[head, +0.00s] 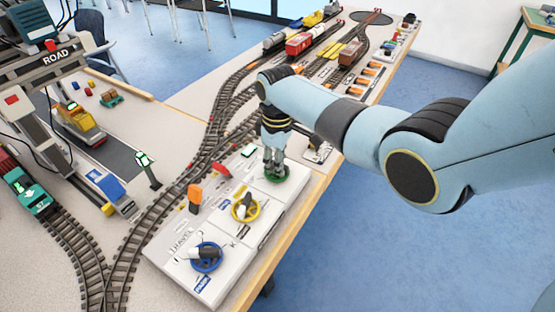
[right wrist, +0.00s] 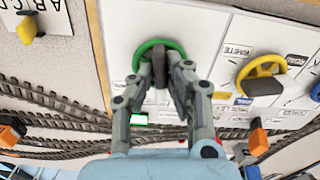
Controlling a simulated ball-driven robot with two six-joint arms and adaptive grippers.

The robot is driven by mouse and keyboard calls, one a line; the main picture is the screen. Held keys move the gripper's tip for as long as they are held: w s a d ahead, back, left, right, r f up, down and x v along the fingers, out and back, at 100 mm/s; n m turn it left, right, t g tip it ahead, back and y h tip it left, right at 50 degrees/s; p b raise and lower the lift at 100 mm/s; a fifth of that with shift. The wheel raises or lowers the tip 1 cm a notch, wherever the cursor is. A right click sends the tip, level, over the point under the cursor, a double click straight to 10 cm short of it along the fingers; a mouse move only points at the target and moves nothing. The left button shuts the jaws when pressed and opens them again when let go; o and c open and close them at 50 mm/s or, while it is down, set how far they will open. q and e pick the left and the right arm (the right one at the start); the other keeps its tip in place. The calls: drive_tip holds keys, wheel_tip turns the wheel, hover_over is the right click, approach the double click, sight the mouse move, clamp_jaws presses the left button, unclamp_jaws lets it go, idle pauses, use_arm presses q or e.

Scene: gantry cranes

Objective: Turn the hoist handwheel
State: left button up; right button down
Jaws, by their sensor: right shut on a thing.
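A green handwheel (head: 284,176) sits at the far end of the white control panel (head: 177,258); it also shows in the right wrist view (right wrist: 141,50). My right gripper (head: 273,165) reaches down onto it from above. In the right wrist view its fingers (right wrist: 164,66) are shut on the dark grip of the green wheel. A yellow handwheel (head: 239,216) and a blue handwheel (head: 197,266) are nearer on the same panel, untouched. I cannot read which label names the hoist. My left gripper is not in view.
Model tracks (head: 130,235) curve along the panel's left side. An orange lever (head: 195,195) and a red piece (head: 221,170) stand on the panel. Crane frames (head: 50,75) and a teal locomotive (head: 30,190) are at left. Wagons (head: 305,42) stand at the back.

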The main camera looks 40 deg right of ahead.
drive_tip(key=m+p, duration=0.2)
drive_tip(key=shift+r+m, duration=0.15)
drive_tip(key=shift+m, duration=0.25)
drive_tip(key=shift+m+p, duration=0.45)
drive_tip(key=shift+m, duration=0.65)
drive_tip(key=c, duration=1.4)
unclamp_jaws()
drive_tip(key=shift+o, duration=0.2)
wheel_tip(320, 180, up, 12)
